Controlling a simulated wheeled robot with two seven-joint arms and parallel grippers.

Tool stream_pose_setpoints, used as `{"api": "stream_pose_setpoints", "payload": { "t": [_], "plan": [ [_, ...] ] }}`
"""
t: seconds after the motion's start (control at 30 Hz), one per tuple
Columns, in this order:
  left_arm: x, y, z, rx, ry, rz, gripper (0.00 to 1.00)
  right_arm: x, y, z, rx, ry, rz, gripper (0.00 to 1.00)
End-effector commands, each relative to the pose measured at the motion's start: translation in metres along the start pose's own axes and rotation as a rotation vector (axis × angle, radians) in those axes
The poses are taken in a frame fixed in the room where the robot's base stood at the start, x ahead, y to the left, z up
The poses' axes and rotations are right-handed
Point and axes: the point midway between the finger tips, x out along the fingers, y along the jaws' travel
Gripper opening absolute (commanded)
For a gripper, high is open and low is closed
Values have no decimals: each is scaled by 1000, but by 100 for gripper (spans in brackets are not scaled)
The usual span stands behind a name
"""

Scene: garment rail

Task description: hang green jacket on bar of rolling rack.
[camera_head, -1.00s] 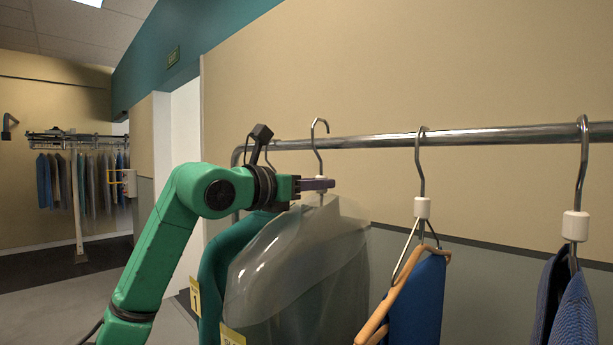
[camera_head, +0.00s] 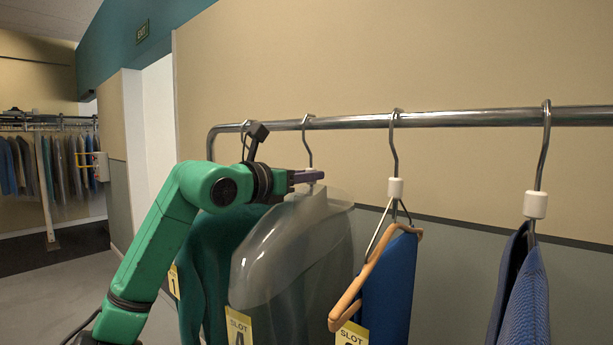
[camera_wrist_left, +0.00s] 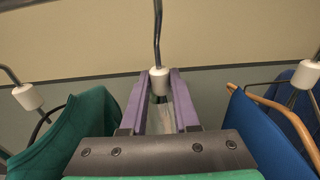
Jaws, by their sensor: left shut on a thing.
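My left gripper (camera_head: 312,176) is shut on the white collar of a hanger. In the left wrist view its purple fingers (camera_wrist_left: 160,100) close on the collar (camera_wrist_left: 159,80) from both sides. The hanger's hook (camera_head: 307,140) rises to the bar (camera_head: 460,118), and its curve looks to be over it. A greyish garment in a clear cover (camera_head: 290,250) hangs below, with a yellow slot tag (camera_head: 239,326); its colour under the cover is unclear. A green jacket (camera_head: 207,255) hangs to its left, partly hidden by my arm. It also shows in the left wrist view (camera_wrist_left: 75,130).
A wooden hanger (camera_head: 362,285) with a blue garment (camera_head: 391,285) hangs close to the right. Another blue garment (camera_head: 524,300) hangs farther right. A second rack (camera_head: 45,180) with several garments stands at the far left. Bare bar lies between the hooks.

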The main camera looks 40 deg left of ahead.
Motion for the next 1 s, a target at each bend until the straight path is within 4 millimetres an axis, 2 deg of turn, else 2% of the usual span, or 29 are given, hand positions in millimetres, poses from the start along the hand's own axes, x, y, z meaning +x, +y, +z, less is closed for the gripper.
{"api": "stream_pose_setpoints", "payload": {
  "t": [0.17, 0.2, 0.27, 0.57, 0.67, 0.77, 1.0],
  "plan": [
    [-1, 0, 3, 0, -7, 0, 0, -1, 0, 0, 0, 0, 0, 50],
    [-1, 0, 3, 0, -7, 0, 41, -1, 0, 0, 0, 0, 0, 50],
    [-1, 0, 3, 0, -7, 0, 64, -1, 0, 0, 0, 0, 0, 50],
    [0, 0, -1, 0, 4, 0, 64, 0, 0, 0, 0, -1, 0, 50],
    [-7, 1, -3, 2, 0, 3, 64, 8, 0, 1, 0, -1, 1, 50],
    [-26, 1, -7, 5, -2, 4, 64, 25, 0, 3, 0, -1, 1, 50],
    [-98, 0, -7, 3, -7, 4, 64, 68, -1, 7, 0, -1, 1, 50]
  ]
}}
